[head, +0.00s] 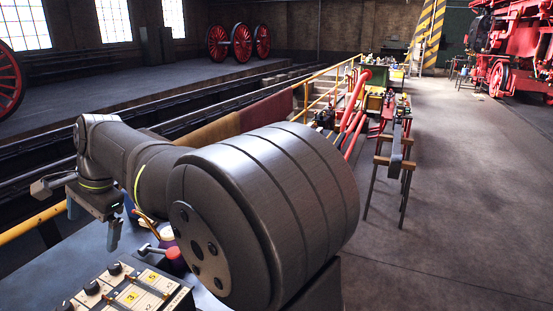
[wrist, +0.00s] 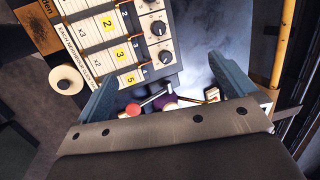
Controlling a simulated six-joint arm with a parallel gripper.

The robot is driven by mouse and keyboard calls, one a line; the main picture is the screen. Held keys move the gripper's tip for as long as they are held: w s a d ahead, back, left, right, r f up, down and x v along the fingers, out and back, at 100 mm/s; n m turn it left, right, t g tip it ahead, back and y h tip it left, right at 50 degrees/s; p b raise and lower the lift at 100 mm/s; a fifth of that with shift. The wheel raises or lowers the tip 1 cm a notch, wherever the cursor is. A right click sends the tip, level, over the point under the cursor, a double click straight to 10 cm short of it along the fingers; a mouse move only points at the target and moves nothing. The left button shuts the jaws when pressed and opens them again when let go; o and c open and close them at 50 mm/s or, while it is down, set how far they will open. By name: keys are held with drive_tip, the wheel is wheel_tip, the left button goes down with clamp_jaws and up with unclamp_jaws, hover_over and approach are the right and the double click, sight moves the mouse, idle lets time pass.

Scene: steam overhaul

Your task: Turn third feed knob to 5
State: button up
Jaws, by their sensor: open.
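A pale panel with dark round knobs stands at the bottom left of the head view. The end knob (head: 115,268) is in the row with a yellow 5 card (head: 153,277); the neighbouring knob (head: 92,287) is in the row with a yellow 3 card. In the wrist view the panel fills the upper left; the end knob (wrist: 164,57) has a light pointer mark, its exact setting too small to read. Another knob (wrist: 159,28) sits above it. My gripper (wrist: 166,92) is open and empty, its fingers apart and beside the panel's end, touching no knob.
A red-topped item (head: 175,255) and a purple one stand on the blue bench beside the panel. A round cream piece (wrist: 66,80) is left of the panel. A yellow rail (head: 35,222) runs behind my arm.

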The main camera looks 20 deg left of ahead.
drive_tip(key=c, duration=1)
drive_tip(key=n+t+h, duration=0.2)
drive_tip(key=n+h, duration=0.2)
drive_tip(key=n, duration=2.4)
hover_over(90, 284)
wheel_tip(90, 284, down, 18)
drive_tip(key=shift+r, duration=0.2)
drive_tip(key=c, duration=1)
